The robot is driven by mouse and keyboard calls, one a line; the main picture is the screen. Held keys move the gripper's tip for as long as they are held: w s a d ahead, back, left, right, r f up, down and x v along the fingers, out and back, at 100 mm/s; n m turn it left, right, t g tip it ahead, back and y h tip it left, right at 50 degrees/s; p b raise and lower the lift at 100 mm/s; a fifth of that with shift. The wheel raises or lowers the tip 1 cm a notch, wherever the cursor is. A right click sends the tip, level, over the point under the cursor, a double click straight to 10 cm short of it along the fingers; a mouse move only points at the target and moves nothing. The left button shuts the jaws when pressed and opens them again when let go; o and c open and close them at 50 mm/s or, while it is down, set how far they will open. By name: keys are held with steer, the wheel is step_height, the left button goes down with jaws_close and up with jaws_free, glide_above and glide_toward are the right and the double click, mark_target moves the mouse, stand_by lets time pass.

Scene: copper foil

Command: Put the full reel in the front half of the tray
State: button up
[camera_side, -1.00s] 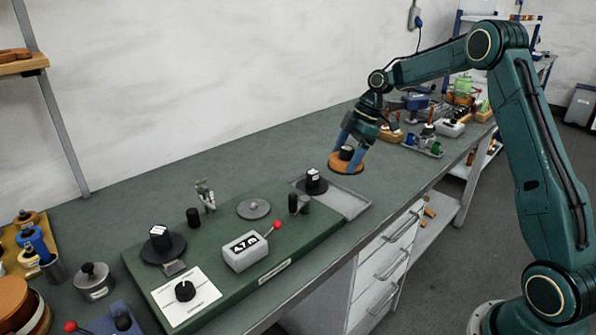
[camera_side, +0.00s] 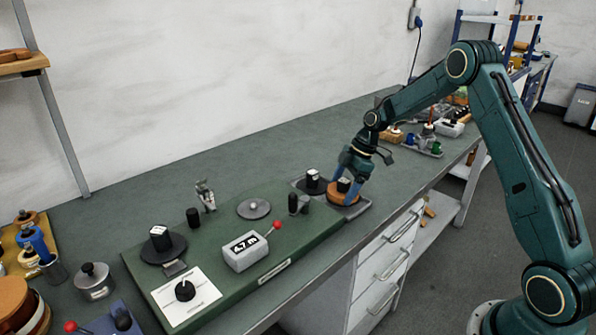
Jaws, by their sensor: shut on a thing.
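The full reel (camera_side: 342,197), a copper-coloured disc with a black hub, is between the blue fingers of my gripper (camera_side: 345,181). The gripper is shut on it from above. The reel is over the near right half of the grey tray (camera_side: 352,213) and hides much of it. I cannot tell whether it touches the tray floor. Another reel (camera_side: 312,184), dark with a black hub and pale top, is in the far left half of the tray, close beside the held reel.
A green board (camera_side: 225,280) left of the tray carries a meter box (camera_side: 245,252) reading 4.7 m, a red-knobbed lever, a dial and a dark reel (camera_side: 163,245). Dark posts (camera_side: 298,204) stand close to the tray's left. Tools (camera_side: 425,143) lie farther back right.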

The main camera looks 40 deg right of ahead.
steer(key=shift+f, duration=1)
steer(key=shift+f, duration=0.15)
steer(key=o, duration=1)
steer(key=shift+c, duration=0.2)
steer(key=v, duration=1.2)
steer(key=shift+a+r, duration=0.1)
steer(key=shift+r, duration=0.15)
